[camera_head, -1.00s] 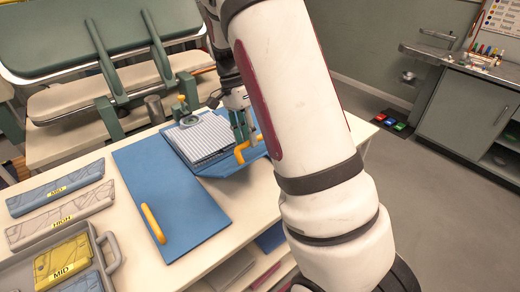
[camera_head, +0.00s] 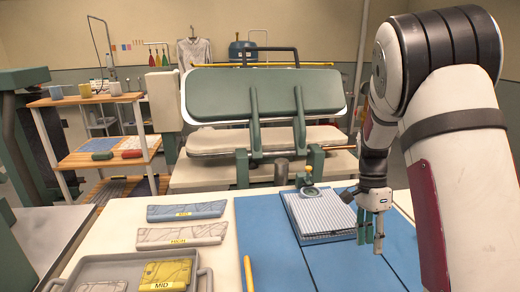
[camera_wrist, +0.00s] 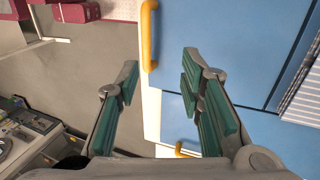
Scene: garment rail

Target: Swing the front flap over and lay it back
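The blue folding board lies on the white table, with a striped folded garment (camera_head: 320,212) on its middle and a green round-headed tool at the garment's far end. The front flap (camera_head: 345,268) appears flat, on the near side of the garment. A yellow handle (camera_head: 249,274) shows at the left panel (camera_head: 262,228). The wrist view shows one yellow handle (camera_wrist: 149,38) on a blue panel's edge and another (camera_wrist: 186,151) lower down, partly hidden by a finger. My gripper (camera_head: 370,238) is open and empty above the board's near right part; its fingers (camera_wrist: 160,80) are apart, touching no handle.
A grey tray (camera_head: 95,270) with labelled packs stands front left. A green press (camera_head: 265,95) stands beyond the table. Floor (camera_wrist: 75,80) is clear beside the table.

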